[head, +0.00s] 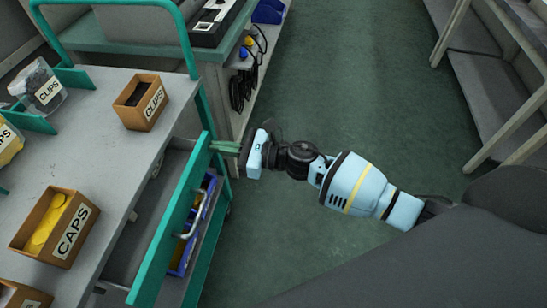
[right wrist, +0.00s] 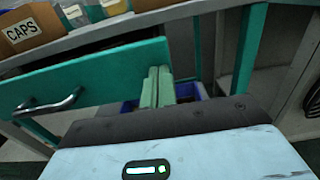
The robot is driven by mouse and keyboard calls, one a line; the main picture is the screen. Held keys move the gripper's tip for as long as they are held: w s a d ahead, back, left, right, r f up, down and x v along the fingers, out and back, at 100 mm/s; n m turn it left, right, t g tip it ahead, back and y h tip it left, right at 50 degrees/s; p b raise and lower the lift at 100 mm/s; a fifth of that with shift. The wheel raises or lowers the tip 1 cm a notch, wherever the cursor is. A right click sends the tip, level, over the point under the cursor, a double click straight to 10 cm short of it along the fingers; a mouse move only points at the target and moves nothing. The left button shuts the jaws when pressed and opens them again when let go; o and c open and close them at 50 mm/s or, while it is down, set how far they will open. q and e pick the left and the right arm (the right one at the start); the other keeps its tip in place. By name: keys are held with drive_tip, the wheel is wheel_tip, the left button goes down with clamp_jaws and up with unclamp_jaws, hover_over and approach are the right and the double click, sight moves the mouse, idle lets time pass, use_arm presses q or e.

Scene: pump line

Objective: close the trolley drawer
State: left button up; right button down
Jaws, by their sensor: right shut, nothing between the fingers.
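The trolley (head: 100,110) is grey-topped with a teal frame and stands at the left of the head view. Its drawer (head: 170,225) is pulled part way out, with a teal front and a metal handle (head: 197,212). The drawer front (right wrist: 90,80) and its handle (right wrist: 48,103) also show in the right wrist view. My right gripper (head: 222,147) is shut and empty, its green fingers at the far end of the drawer front. In the right wrist view the fingertips (right wrist: 160,72) reach the end of the front; I cannot tell if they touch. My left gripper is out of view.
On the trolley top stand a CLIPS box (head: 143,102), a CAPS box (head: 55,225) and a bag of clips (head: 40,85). A blue bin (head: 193,228) sits below the drawer. A bench (head: 150,40) stands behind. The green floor (head: 350,90) in the middle is clear.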

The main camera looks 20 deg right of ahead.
sight(188, 141)
drive_tip(key=b+x, duration=0.2)
drive_tip(key=x, duration=0.5)
drive_tip(key=shift+w+a+f, duration=0.1)
drive_tip(key=shift+w+a, duration=0.1)
drive_tip(key=shift+a, duration=0.1)
drive_tip(key=shift+w+a+b, duration=0.15)
drive_tip(key=shift+a+b, duration=0.1)
drive_tip(key=shift+b, duration=0.15)
drive_tip(key=shift+w+a, duration=0.1)
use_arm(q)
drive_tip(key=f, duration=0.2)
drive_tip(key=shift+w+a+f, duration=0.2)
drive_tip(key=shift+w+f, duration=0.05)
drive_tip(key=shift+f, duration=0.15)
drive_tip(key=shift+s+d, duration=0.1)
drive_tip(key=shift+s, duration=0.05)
use_arm(e)
drive_tip(key=shift+r, duration=0.35)
